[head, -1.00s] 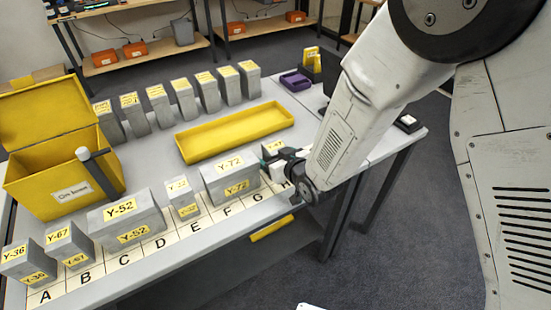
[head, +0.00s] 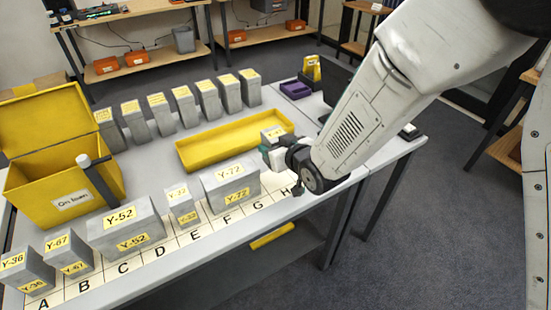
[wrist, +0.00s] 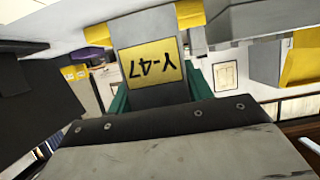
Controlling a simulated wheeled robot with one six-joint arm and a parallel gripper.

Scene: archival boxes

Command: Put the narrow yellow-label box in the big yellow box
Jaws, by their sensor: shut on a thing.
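My gripper (head: 271,152) is shut on a small grey box with a yellow Y-47 label (head: 273,132), held above the table near letters G and H. In the wrist view the Y-47 box (wrist: 150,95) sits between the green finger pads, its label upside down. The big yellow box (head: 40,190) stands at the table's left with its lid open and a white label on its front; its inside is partly hidden. Another narrow yellow-label box (head: 182,205) stands upright in the lettered row at E, between the wider Y-52 box (head: 110,228) and Y-77 box (head: 215,189).
Y-36 (head: 25,272) and Y-67 (head: 68,255) boxes stand at the row's left end. A shallow yellow tray (head: 195,160) lies mid-table, just behind the gripper. Several upright grey boxes (head: 182,105) line the back. A dark-handled post (head: 98,180) rises at the big box's front right.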

